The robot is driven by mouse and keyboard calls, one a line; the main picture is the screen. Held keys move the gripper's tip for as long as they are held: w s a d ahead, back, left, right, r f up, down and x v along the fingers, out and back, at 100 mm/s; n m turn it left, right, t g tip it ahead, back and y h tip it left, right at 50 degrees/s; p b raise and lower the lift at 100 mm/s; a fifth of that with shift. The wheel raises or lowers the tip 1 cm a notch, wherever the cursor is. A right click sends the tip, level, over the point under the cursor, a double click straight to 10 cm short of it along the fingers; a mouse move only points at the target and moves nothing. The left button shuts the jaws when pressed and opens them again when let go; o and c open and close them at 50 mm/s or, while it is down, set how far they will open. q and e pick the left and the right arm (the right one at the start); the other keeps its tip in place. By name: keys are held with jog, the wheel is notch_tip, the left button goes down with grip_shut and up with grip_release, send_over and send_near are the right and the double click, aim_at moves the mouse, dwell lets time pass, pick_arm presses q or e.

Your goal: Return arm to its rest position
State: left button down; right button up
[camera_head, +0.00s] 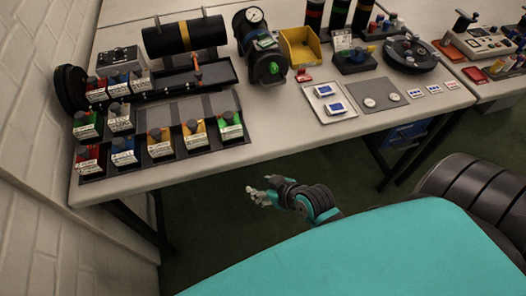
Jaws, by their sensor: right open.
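My right gripper (256,194) shows in the head view, below the table's front edge and in front of it, with dark floor behind. Its grey fingers point left and are apart, with nothing visible between them. Its teal and black wrist runs down to the right and passes behind my own teal body part at the bottom. My left gripper does not show.
The table (270,140) holds a black cylinder (185,36), a gauge device (260,45), a yellow bin (299,46) and several labelled coloured blocks on the left. A white brick wall (30,160) stands at the left. Floor (210,225) is clear around the gripper.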

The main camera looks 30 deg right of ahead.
dwell(0.4)
jog(key=s+f+g, duration=0.2)
jog(key=s+f, duration=0.2)
jog(key=f, duration=0.7)
jog(key=s+f+g, duration=0.2)
jog(key=s+f, duration=0.2)
jog(key=f, duration=0.7)
jog(key=s+d+f+g+h, duration=0.1)
jog(key=s+d+f+g, duration=0.1)
jog(key=s+f, duration=0.6)
jog(key=s+d+f+g+h, duration=0.1)
jog(key=s+f, duration=0.6)
jog(key=s, duration=0.7)
jog(key=shift+d+f+m+g, duration=0.3)
jog(key=shift+d+f+g, duration=0.05)
jog(key=shift+g, duration=0.15)
